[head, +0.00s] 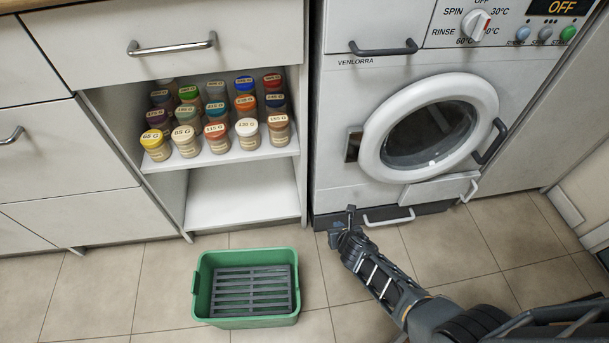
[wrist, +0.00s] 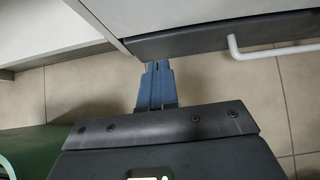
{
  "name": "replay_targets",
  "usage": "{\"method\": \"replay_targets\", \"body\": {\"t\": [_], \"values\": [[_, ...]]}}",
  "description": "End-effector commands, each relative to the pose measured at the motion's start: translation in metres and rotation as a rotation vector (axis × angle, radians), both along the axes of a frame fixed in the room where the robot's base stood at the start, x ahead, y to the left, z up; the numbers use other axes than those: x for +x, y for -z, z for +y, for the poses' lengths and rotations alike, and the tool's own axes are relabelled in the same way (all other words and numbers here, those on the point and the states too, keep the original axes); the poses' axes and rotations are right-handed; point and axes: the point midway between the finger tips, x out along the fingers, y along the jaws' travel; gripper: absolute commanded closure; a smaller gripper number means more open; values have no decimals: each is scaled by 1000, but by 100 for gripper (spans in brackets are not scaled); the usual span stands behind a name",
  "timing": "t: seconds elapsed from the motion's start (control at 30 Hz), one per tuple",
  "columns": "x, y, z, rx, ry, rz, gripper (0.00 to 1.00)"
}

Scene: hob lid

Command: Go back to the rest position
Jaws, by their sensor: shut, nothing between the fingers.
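My gripper (head: 343,220) is low over the floor, in front of the washing machine's (head: 345,196) dark base strip. In the wrist view its blue fingers (wrist: 155,82) are together with nothing between them. Their tips point toward the lower edge of the machine and the cabinet corner. My arm reaches in from the lower right of the head view. I cannot tell whether the fingertips touch the machine's base.
A green bin (head: 203,290) with a dark slatted insert stands on the floor left of my gripper. An open cabinet shelf (head: 220,157) holds several lidded jars. A white handle (head: 388,219) juts from the machine's base. Tiled floor (head: 455,245) is clear to the right.

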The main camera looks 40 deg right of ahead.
Motion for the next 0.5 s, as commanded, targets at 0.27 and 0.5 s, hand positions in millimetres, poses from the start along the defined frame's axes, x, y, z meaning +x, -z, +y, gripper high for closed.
{"method": "replay_targets", "body": {"t": [0.27, 0.5], "values": [[-4, 0, 2, 14, 12, -11, 100], [-42, -8, 23, 179, 141, -135, 100]]}}
